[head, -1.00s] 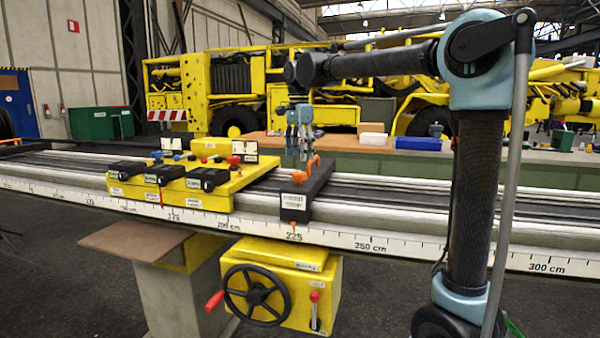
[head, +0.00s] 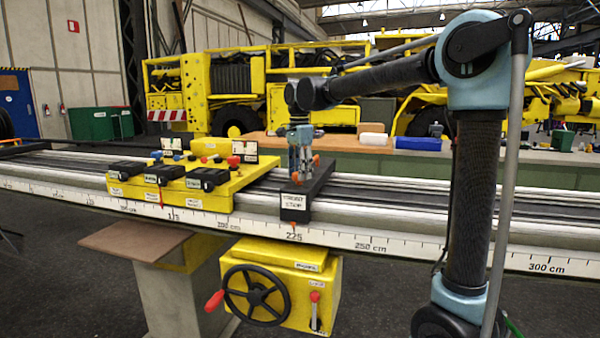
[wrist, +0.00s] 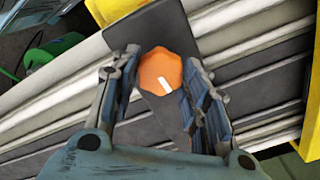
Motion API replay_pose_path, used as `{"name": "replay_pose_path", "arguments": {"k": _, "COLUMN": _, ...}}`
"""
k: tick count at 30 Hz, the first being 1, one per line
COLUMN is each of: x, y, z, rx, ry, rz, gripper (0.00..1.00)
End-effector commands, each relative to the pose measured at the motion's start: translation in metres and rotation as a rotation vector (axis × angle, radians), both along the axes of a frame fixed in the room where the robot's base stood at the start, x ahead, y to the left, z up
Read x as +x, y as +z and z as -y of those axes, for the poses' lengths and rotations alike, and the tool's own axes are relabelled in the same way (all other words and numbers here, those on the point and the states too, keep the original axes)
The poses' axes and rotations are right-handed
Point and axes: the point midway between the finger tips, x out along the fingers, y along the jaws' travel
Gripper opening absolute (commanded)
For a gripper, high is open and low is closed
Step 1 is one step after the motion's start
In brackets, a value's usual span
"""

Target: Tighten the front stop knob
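The front stop is a dark block (head: 319,182) with a white label on its front face, lying across the rails near the 225 mark. An orange knob (wrist: 160,71) with a white mark sits on dark material in the wrist view, between my gripper's fingers. In the head view my gripper (head: 300,172) points down over the block. Orange shows on both sides of the fingers, at the left (head: 296,178) and right (head: 316,160). My gripper's fingers stand apart on either side of the knob, close to it. Whether they touch it is unclear.
A yellow carriage (head: 222,196) with black clamps and colored knobs stands on the rails left of the block. A yellow box with a black handwheel (head: 257,294) hangs below the rail. The rails right of the block (head: 400,203) are clear.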

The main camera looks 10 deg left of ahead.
Motion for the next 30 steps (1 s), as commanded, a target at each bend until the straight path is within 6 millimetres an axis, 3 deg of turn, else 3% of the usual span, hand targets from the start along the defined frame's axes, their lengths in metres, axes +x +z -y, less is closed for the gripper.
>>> {"name": "replay_pose_path", "arguments": {"k": 23, "x": 0.0006, "y": -0.0001, "z": -0.0009, "rx": 0.002, "ry": -0.121, "rz": 0.001, "gripper": 0.18}}
{"name": "replay_pose_path", "arguments": {"k": 24, "x": 0.0007, "y": -0.0001, "z": -0.0010, "rx": 0.002, "ry": -0.121, "rz": 0.001, "gripper": 0.48}}
{"name": "replay_pose_path", "arguments": {"k": 26, "x": 0.0005, "y": -0.0001, "z": -0.0009, "rx": 0.001, "ry": -0.121, "rz": 0.001, "gripper": 0.62}}
{"name": "replay_pose_path", "arguments": {"k": 30, "x": 0.0004, "y": -0.0001, "z": -0.0007, "rx": 0.001, "ry": -0.120, "rz": 0.001, "gripper": 0.62}}
